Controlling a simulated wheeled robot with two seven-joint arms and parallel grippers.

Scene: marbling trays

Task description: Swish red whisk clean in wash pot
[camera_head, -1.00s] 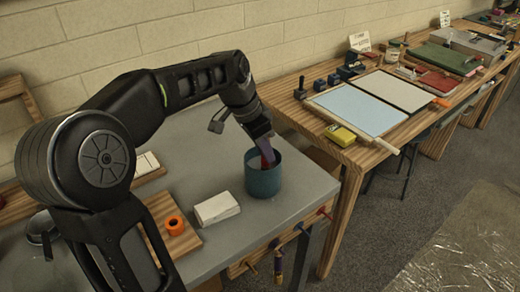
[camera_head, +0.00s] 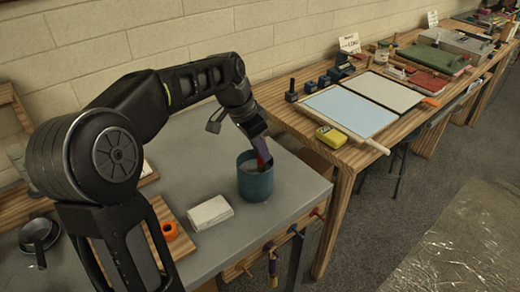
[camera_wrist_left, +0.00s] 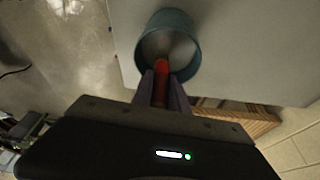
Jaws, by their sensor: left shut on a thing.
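The wash pot (camera_head: 256,183) is a blue-green round pot standing upright near the right end of the grey table. My left gripper (camera_head: 262,150) is over the pot's mouth, pointing down, shut on the red whisk (camera_head: 262,163). In the left wrist view the red handle (camera_wrist_left: 161,70) sits between the two fingertips (camera_wrist_left: 161,84), and the pot (camera_wrist_left: 190,30) opens just beyond it. The whisk's lower end reaches into the pot and its tip is not clear. My right gripper is not in view.
A white block (camera_head: 211,213) lies left of the pot. An orange ring-shaped thing (camera_head: 170,231) sits on a wooden board, and a metal pan (camera_head: 38,232) is at far left. A wooden bench with a pale blue tray (camera_head: 350,110) and a yellow box (camera_head: 332,137) stands to the right.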

